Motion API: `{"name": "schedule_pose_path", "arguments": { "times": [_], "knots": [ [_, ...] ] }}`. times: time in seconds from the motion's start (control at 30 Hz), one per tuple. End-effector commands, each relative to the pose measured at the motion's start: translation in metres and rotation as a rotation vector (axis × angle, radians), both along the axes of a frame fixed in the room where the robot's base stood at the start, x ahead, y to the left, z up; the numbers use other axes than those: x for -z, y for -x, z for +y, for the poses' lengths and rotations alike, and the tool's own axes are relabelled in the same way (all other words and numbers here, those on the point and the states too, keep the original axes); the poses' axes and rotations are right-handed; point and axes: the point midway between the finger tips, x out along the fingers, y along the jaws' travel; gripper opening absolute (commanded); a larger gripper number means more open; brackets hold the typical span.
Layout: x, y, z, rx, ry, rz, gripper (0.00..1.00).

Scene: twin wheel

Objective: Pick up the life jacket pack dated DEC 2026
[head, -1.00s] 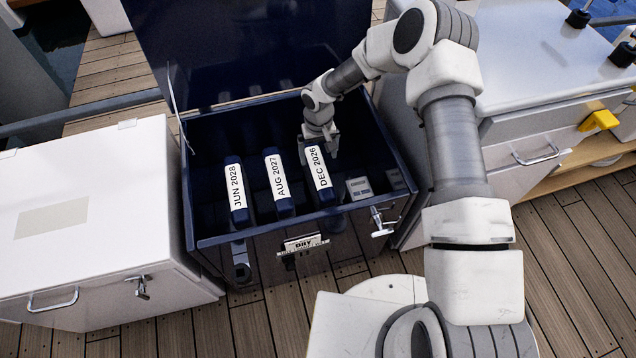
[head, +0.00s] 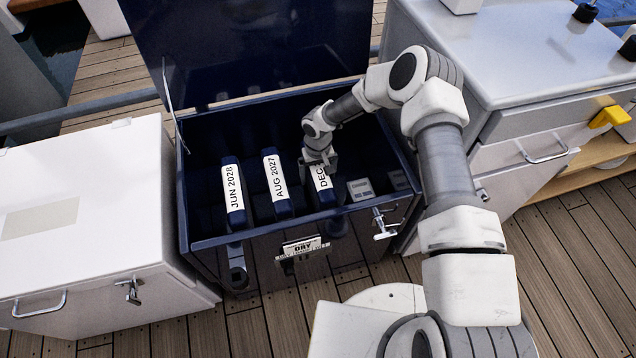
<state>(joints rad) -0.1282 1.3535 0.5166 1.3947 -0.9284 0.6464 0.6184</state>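Three dark blue packs with white labels stand in a row inside an open dark blue locker (head: 212,241). The left pack (head: 233,197) reads JUN 2028 and the middle pack (head: 276,187) reads AUG 2027. The right pack (head: 325,196) shows only the start of its label, DEC, because my gripper covers the rest. My gripper (head: 320,170) points down at the far part of that right pack, with its fingers apart around or just above it. I cannot tell whether the fingers touch the pack.
The locker's raised lid (head: 250,45) stands behind my arm. Pale labelled items (head: 360,189) lie right of the packs. A white chest (head: 85,220) stands left, and a white counter with drawers (head: 540,100) stands right. The locker's front bears a DRY sign (head: 301,248) and a latch (head: 384,225).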

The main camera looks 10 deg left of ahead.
Motion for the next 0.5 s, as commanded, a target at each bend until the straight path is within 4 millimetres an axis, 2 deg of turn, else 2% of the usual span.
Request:
{"name": "schedule_pose_path", "arguments": {
  "times": [0.07, 0.5],
  "knots": [
    [-0.0005, 0.0000, 0.0000, 0.000, 0.000, 0.000, 0.98],
    [-0.0006, 0.0001, 0.0000, 0.000, 0.000, 0.000, 0.19]
  ]
}}
